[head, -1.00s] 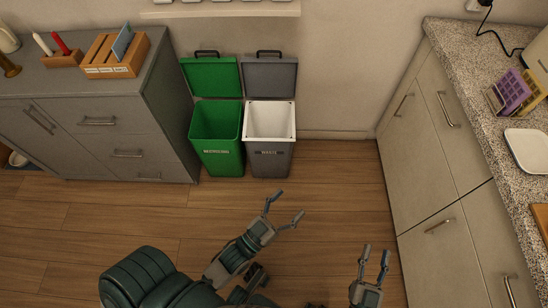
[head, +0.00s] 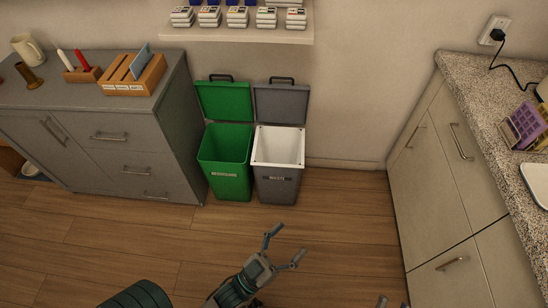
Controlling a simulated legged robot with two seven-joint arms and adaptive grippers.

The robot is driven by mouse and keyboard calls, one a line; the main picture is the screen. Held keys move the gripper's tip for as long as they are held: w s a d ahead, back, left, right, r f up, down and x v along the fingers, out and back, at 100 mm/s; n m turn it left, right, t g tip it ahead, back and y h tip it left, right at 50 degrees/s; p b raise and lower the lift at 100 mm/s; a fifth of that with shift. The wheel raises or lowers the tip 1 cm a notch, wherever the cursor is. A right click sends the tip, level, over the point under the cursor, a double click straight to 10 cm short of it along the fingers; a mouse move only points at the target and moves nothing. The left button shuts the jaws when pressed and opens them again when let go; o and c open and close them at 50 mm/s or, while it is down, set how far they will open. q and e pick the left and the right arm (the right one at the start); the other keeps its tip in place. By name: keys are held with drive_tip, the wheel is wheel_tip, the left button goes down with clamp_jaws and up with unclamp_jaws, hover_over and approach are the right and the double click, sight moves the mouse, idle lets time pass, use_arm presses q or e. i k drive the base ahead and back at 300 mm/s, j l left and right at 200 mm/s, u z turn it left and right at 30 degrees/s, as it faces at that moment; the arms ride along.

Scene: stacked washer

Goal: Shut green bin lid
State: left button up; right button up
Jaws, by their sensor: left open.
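The green bin (head: 226,165) stands on the floor against the wall, beside the grey cabinet. Its green lid (head: 224,101) is open and stands up at the back, with a dark handle on its top edge. My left gripper (head: 285,246) is open and empty, in front of the bins and apart from them, low in the picture. My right gripper (head: 393,303) shows only as fingertips at the bottom edge, so its jaw state is not clear.
A grey bin (head: 278,186) with a white liner and an open grey lid (head: 281,104) stands right of the green bin. A grey cabinet (head: 181,120) is close on the left. A counter (head: 450,180) runs along the right. The wood floor (head: 340,225) in front is clear.

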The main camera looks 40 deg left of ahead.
sight(225, 100)
drive_tip(key=u, duration=1.45)
drive_tip(key=i+l+z, duration=0.1)
drive_tip(key=i+z, duration=0.2)
drive_tip(key=i, duration=0.75)
